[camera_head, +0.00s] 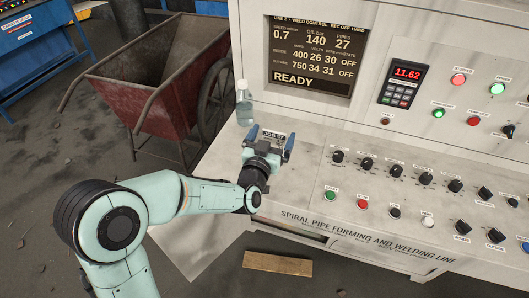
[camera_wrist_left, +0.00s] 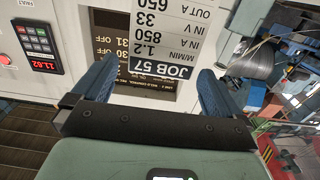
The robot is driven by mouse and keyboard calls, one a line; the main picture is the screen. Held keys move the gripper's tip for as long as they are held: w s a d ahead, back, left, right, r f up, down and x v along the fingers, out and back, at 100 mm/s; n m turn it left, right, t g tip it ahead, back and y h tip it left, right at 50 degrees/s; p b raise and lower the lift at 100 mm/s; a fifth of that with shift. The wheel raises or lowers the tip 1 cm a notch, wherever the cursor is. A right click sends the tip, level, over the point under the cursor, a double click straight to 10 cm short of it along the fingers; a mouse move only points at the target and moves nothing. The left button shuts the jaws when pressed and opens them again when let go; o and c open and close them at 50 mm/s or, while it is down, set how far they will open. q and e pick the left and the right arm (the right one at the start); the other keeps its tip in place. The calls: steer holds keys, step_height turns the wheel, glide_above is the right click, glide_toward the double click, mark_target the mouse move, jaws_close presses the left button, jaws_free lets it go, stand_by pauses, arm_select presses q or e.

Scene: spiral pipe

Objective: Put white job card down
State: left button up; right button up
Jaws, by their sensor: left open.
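The white job card (camera_wrist_left: 165,38), with a black "JOB 57" header, shows upside down between the two blue fingers of my left gripper (camera_wrist_left: 158,68) in the left wrist view. The fingers are open, with gaps visible on either side of the card's header. In the head view my left gripper (camera_head: 269,143) is over the left end of the console's sloping desk. The card (camera_head: 273,136) shows there as a small strip between the fingers. I cannot tell whether the card rests on the desk. My right gripper is in neither view.
A clear bottle (camera_head: 244,106) stands just behind my left gripper. Knobs and buttons (camera_head: 395,185) fill the console (camera_head: 300,190) to the right. A red cart (camera_head: 150,85) stands at the left, and a wooden board (camera_head: 278,263) lies on the floor in front.

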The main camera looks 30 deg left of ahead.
arm_select(q)
steer(key=v, duration=0.8)
steer(key=shift+s+b, duration=0.15)
steer(key=shift+b, duration=0.15)
